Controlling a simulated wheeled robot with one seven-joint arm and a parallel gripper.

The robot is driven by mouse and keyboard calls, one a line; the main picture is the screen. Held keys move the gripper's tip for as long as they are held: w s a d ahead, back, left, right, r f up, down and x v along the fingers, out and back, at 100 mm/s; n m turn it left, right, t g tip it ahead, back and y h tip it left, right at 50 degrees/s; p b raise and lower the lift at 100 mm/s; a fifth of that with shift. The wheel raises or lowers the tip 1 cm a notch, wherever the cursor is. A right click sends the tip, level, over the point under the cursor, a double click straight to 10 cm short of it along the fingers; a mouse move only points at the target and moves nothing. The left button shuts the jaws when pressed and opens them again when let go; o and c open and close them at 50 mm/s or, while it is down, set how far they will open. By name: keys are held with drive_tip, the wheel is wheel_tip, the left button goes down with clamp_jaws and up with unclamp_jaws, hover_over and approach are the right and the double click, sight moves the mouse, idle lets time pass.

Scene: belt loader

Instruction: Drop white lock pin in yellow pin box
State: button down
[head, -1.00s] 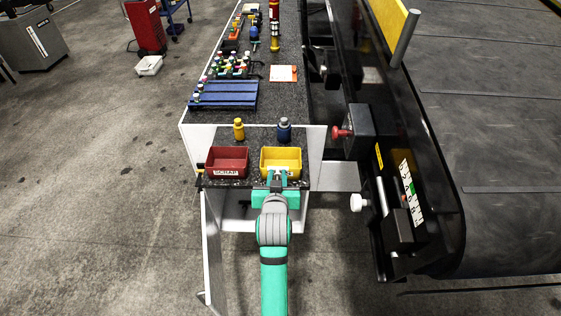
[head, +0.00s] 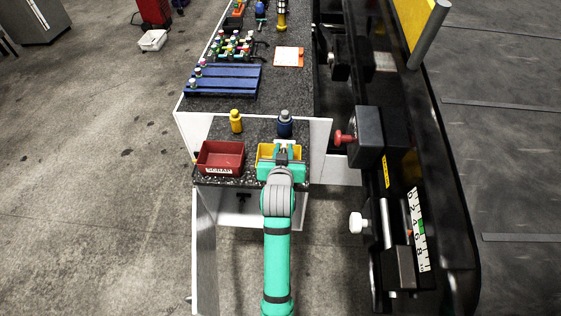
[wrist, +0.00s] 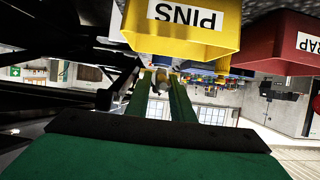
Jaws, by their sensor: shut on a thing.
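The yellow pin box (head: 262,151), labelled PINS, stands on the near end of the speckled bench. My gripper (head: 284,147) is over it and covers most of its inside in the head view. The box also shows upside down at the top of the wrist view (wrist: 225,38), close to the fingers. My gripper (wrist: 161,80) is shut on a small pale thing, seemingly the white lock pin (wrist: 160,84), mostly hidden between the fingers. I cannot see clearly whether the pin is inside the rim.
The red scrap box (head: 220,160) is left of the yellow box. A yellow bottle (head: 236,121) and a dark blue bottle (head: 285,124) stand behind. The black belt frame with a red knob (head: 342,137) and white knob (head: 356,222) is at right.

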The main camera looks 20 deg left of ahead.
drive_tip(key=shift+s+f, duration=0.2)
drive_tip(key=shift+f, duration=0.8)
drive_tip(key=shift+w+f, duration=0.15)
drive_tip(key=shift+f, duration=0.65)
drive_tip(key=c, duration=1.5)
unclamp_jaws()
drive_tip(key=shift+o, duration=0.2)
drive_tip(key=v, duration=1)
drive_tip(key=shift+s+d+r, duration=0.15)
drive_tip(key=shift+s, duration=0.2)
